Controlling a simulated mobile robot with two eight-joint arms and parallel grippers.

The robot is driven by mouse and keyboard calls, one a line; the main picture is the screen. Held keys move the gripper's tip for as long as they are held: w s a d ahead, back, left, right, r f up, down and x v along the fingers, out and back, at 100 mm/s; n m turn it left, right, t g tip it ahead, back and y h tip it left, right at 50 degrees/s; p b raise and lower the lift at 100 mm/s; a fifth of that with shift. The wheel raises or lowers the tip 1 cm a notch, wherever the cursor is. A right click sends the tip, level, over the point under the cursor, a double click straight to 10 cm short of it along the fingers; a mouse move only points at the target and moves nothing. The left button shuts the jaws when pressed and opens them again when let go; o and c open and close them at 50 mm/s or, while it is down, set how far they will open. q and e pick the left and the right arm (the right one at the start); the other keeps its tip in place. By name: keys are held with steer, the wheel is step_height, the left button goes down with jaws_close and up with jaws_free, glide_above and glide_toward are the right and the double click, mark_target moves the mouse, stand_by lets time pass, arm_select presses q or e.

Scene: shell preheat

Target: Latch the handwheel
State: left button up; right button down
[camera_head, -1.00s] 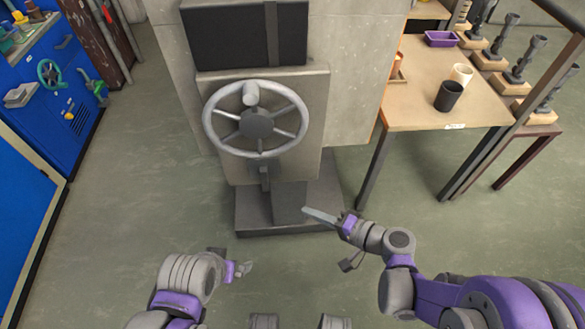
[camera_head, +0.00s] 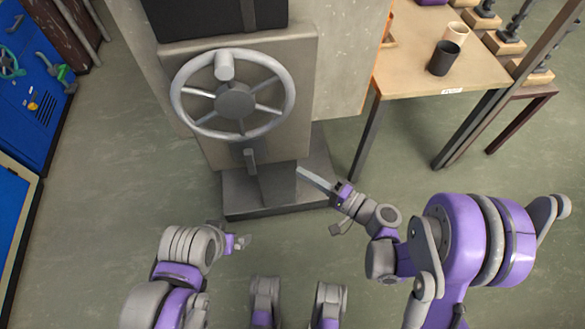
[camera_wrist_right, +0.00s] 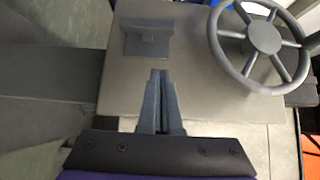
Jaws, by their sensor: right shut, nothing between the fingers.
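The grey handwheel (camera_head: 235,101) is on the front plate of a grey machine, with a knob at the upper rim. Below it a small grey latch lever (camera_head: 250,160) hangs down. My right gripper (camera_head: 299,172) is shut and empty, its long fingers pointing at the machine, right of and below the lever. In the right wrist view the shut fingers (camera_wrist_right: 160,76) point at the plate between a block-like latch bracket (camera_wrist_right: 148,40) and the handwheel (camera_wrist_right: 263,38); I see no contact. My left gripper (camera_head: 243,241) is low in front of the machine; its jaw opening is too small to judge.
A wooden table (camera_head: 425,80) with a black cup (camera_head: 443,58) and a beige cup (camera_head: 456,33) stands to the right. A blue cabinet (camera_head: 40,115) is at the left. The machine's dark base (camera_head: 275,205) juts out low.

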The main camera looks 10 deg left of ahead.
mark_target(250, 158)
steer(key=w+a+b, duration=0.1)
steer(key=w+a, duration=0.2)
steer(key=a, duration=0.8)
steer(key=shift+a, duration=0.15)
steer(key=shift+r+p, duration=0.15)
steer(key=shift+p, duration=0.15)
